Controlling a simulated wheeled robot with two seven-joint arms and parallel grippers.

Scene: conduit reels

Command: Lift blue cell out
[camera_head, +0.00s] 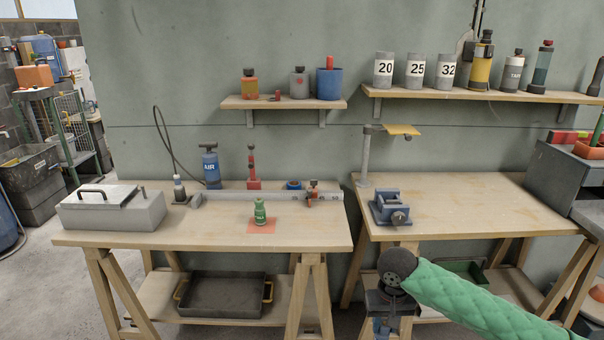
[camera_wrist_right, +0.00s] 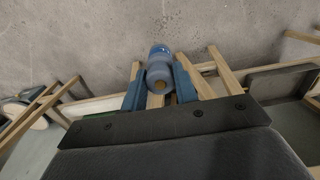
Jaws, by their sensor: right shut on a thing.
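A blue-grey cylinder (camera_wrist_right: 160,68) with a brass-coloured spot on its near end, apparently the blue cell, sits between the two blue fingers of my right gripper (camera_wrist_right: 159,88) in the right wrist view. The gripper is shut on it, and bare floor shows behind it. In the head view my right gripper (camera_head: 384,328) points down in front of the gap between the two benches, low at the bottom edge; the cell cannot be made out there. My left gripper is not in view.
A small green bottle (camera_head: 260,211) stands on a red mat on the left bench (camera_head: 215,232). A grey lidded box (camera_head: 112,212) and a blue AIR pump (camera_head: 210,165) stand there too. A blue vise (camera_head: 390,207) is on the right bench (camera_head: 480,205), whose middle is clear.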

